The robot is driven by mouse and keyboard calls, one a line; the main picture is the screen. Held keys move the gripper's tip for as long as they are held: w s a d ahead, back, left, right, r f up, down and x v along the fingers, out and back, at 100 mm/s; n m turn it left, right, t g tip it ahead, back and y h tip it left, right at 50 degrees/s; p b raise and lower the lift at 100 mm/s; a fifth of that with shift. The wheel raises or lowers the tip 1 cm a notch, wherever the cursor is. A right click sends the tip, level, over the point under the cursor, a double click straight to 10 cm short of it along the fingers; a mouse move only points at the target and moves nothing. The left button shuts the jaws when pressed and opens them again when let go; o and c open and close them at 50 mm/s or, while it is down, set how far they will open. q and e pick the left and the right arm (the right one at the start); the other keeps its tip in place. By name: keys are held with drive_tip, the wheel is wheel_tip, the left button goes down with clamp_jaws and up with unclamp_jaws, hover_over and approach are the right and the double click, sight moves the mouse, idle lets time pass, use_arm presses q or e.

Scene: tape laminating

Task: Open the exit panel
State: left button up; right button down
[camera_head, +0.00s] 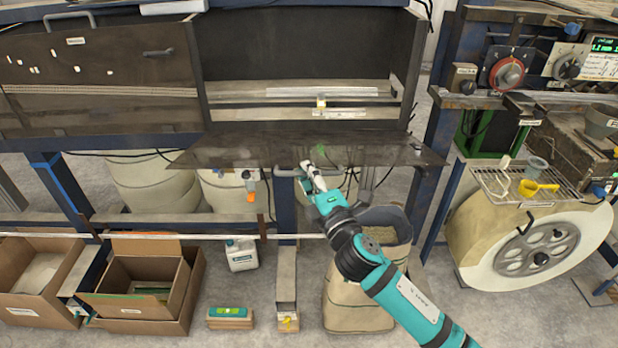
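The exit panel (240,152) is a dark, thin metal flap. It is swung down and out from the front of the machine, close to level, and the bay (310,60) behind it stands open. A grey bar handle (285,173) shows at its front edge. My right gripper (309,172) reaches up from below right, with its fingertips at the handle and the panel's front edge. The fingers are small and partly overlap the handle, so I cannot tell whether they are closed on it. My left gripper is out of view.
A second closed panel (100,65) with a handle is at the left. Below are cardboard boxes (150,270), a white jug (241,255) and a sack (355,290) under my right arm. A bench with dials and a large wheel (537,250) stands at the right.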

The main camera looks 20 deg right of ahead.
drive_tip(key=shift+w+r, duration=0.1)
drive_tip(key=shift+r, duration=0.4)
drive_tip(key=c, duration=1.4)
unclamp_jaws()
drive_tip(key=s, duration=0.4)
drive_tip(key=s+d+f, duration=0.1)
drive_tip(key=s, duration=0.3)
drive_tip(key=s+f, duration=0.1)
drive_tip(key=s, duration=0.3)
drive_tip(key=shift+d, duration=0.2)
